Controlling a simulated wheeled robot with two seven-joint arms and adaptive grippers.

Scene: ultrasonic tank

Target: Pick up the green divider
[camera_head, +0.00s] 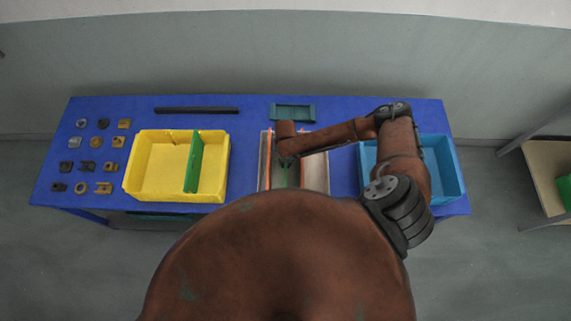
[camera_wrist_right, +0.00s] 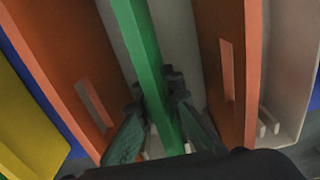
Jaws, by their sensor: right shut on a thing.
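A long green divider (camera_wrist_right: 141,40) runs between the fingers of my right gripper (camera_wrist_right: 160,92) in the right wrist view. The right gripper is shut on it, one finger on each side. It stands between two slotted orange panels (camera_wrist_right: 70,60) in a pale tray (camera_head: 318,178) at the table's middle. In the head view my right arm comes in from the right, and the right gripper (camera_head: 287,160) is over that tray, partly hiding the divider. Another green divider (camera_head: 194,162) stands upright in the yellow bin (camera_head: 155,165). My left gripper is not in view.
A blue bin (camera_head: 452,170) stands at the right, partly behind my right arm. A dark bar (camera_head: 196,110) and a teal frame (camera_head: 293,113) lie at the back. Several small parts (camera_head: 86,167) lie at the left of the blue table (camera_head: 245,140).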

